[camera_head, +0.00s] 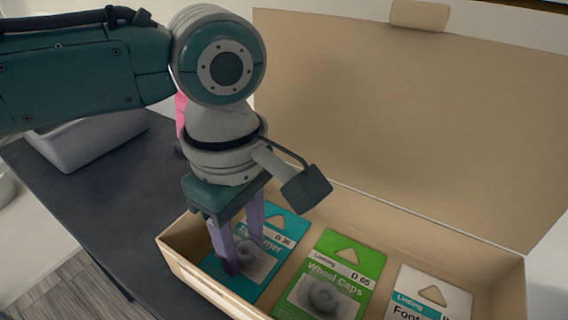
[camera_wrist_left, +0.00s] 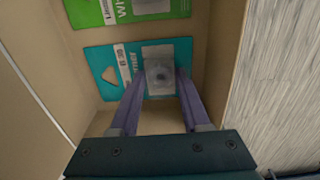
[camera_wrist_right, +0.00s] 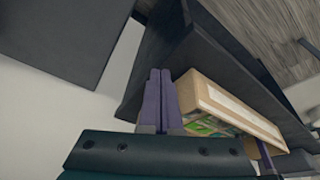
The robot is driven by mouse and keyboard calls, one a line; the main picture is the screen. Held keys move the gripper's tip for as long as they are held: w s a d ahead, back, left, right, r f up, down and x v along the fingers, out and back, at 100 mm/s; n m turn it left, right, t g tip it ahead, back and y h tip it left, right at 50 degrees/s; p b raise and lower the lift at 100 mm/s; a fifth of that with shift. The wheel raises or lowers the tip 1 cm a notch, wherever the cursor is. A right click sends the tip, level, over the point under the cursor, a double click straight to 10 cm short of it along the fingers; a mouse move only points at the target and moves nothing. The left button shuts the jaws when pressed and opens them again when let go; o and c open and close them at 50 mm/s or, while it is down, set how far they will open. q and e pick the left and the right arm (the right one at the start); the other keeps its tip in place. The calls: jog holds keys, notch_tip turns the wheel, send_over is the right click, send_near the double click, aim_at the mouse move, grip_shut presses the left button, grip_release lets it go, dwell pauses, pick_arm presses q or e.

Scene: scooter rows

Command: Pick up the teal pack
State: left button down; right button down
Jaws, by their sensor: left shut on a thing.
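The teal pack (camera_head: 285,222) lies face up at the left end of an open cardboard box, with a raised round part on its front. It also shows in the left wrist view (camera_wrist_left: 104,62). My left gripper (camera_head: 244,260) points down over it, its two purple fingers shut on the round part, one on each side. I cannot tell whether the pack is clear of the box floor. My right gripper (camera_wrist_right: 160,74) has its fingers together and empty, with the box beyond it; it is not in the head view.
A green pack (camera_head: 326,262) and a white pack (camera_head: 430,294) lie to the right in the box (camera_head: 205,287). The raised lid (camera_head: 400,110) stands behind. A grey bin (camera_head: 95,140) stands on the dark table (camera_head: 110,205) at left. A pink thing (camera_head: 180,112) is partly hidden behind my left arm.

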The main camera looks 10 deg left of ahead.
aim_at(243, 243)
pick_arm(q)
jog(key=shift+r+p, duration=0.3)
jog(key=shift+r, duration=0.3)
notch_tip(243, 243, up, 19)
jog(key=p, duration=0.6)
dwell(0.5)
